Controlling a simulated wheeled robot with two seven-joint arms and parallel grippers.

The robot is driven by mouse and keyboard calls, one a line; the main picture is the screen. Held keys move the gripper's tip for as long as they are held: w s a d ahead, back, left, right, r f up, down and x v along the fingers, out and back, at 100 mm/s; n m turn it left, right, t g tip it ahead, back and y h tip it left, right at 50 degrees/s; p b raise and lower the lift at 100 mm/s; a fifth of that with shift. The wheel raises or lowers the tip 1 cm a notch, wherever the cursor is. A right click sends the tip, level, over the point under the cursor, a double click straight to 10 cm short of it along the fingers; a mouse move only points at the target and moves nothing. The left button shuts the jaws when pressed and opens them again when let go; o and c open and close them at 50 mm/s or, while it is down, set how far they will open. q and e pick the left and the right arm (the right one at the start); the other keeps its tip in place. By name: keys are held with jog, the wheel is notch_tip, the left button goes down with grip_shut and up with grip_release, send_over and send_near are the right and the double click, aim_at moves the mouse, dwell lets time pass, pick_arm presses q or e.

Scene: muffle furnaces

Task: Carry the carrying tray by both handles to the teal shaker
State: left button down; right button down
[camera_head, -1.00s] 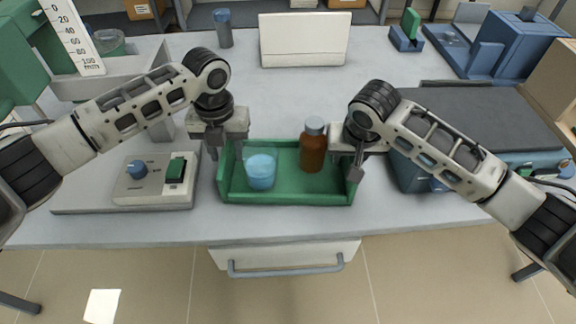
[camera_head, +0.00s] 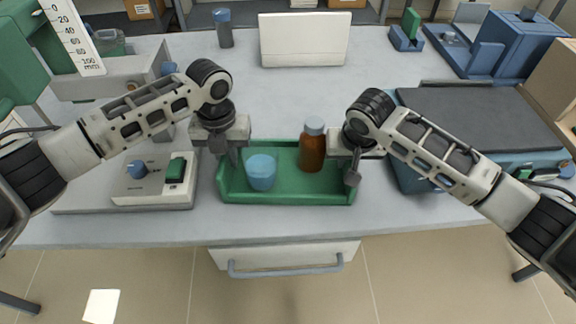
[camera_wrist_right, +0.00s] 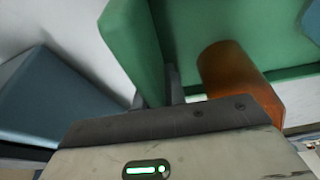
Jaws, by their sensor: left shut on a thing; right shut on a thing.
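The green carrying tray (camera_head: 290,198) rests at the bench's front edge, holding a blue cup (camera_head: 262,172) and an upright brown bottle (camera_head: 313,150) with a grey-blue cap. My left gripper (camera_head: 230,155) is shut on the tray's left end. My right gripper (camera_head: 351,177) is shut on the tray's right end; in the right wrist view its fingers meet the green wall (camera_wrist_right: 135,40). The handles themselves are hidden by the grippers. The teal shaker (camera_head: 408,178), with a dark flat top, stands right of the tray, partly behind my right arm.
A pale device (camera_head: 150,190) with a blue knob and green switch sits left of the tray. A white box (camera_head: 304,40) and a blue-capped jar (camera_head: 223,30) stand at the back. Blue equipment (camera_head: 500,45) is back right. The bench middle behind the tray is clear.

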pick_arm(q)
jog(key=shift+r, duration=0.2)
pick_arm(e)
jog(key=shift+r, duration=0.2)
